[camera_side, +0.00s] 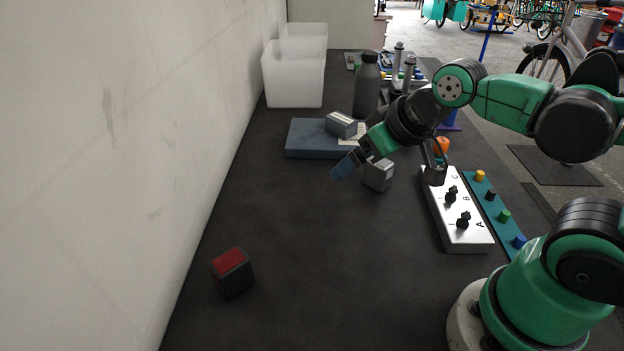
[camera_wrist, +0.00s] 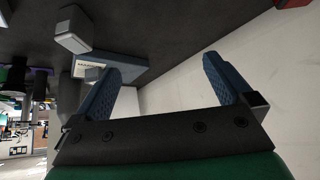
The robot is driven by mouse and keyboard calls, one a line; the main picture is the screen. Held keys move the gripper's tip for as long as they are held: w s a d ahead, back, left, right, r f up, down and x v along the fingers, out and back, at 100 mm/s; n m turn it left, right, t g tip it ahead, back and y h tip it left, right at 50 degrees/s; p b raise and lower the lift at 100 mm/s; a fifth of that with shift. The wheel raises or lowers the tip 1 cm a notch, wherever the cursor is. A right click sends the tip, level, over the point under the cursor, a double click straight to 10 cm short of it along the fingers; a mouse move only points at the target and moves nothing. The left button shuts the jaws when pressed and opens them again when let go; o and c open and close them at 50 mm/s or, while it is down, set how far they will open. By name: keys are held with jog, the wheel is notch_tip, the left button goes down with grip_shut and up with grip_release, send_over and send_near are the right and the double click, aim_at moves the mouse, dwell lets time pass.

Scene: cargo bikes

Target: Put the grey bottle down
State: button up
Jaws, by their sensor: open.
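The grey bottle (camera_side: 367,88), dark with a black cap, stands upright on the dark table at the back in the side view, behind the blue-grey pad. Its lower part is partly covered, and I cannot pick it out surely in the wrist view. My gripper (camera_side: 345,166) is in front of the bottle, apart from it, above the table near the pad's front edge. In the wrist view my gripper (camera_wrist: 160,74) shows two blue fingers wide apart with nothing between them.
A grey block (camera_side: 378,175) lies close to my gripper. The blue-grey pad (camera_side: 308,140) bears another grey block (camera_side: 341,124). White bins (camera_side: 293,80) stand at the back by the wall. A control box (camera_side: 464,236) is at right. A red-topped block (camera_side: 232,272) is at front left.

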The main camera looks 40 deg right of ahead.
aim_at(373, 74)
dwell(0.4)
jog(key=w+d+r+m+t+h, duration=0.1)
jog(key=w+d+r+m, duration=0.1)
jog(key=w+d, duration=0.5)
jog(key=w+d+r+m+t+h, duration=0.1)
jog(key=w+d+r+t+h, duration=0.15)
jog(key=w+d, duration=0.45)
jog(key=w+d+f+m+h, duration=0.1)
jog(key=w+d, duration=0.1)
jog(key=d, duration=0.3)
jog(key=w+d+f+m+h, duration=0.1)
jog(key=w+d+f, duration=0.1)
jog(key=d, duration=0.4)
jog(key=w+d+f+m+h, duration=0.1)
jog(key=w+d+f, duration=0.1)
jog(key=d, duration=0.4)
jog(key=shift+w+f+t+h, duration=0.25)
jog(key=shift+w+t, duration=0.1)
jog(key=shift+w, duration=0.2)
jog(key=shift+w+d, duration=0.1)
jog(key=shift+w, duration=0.05)
jog(key=shift+x, duration=2.65)
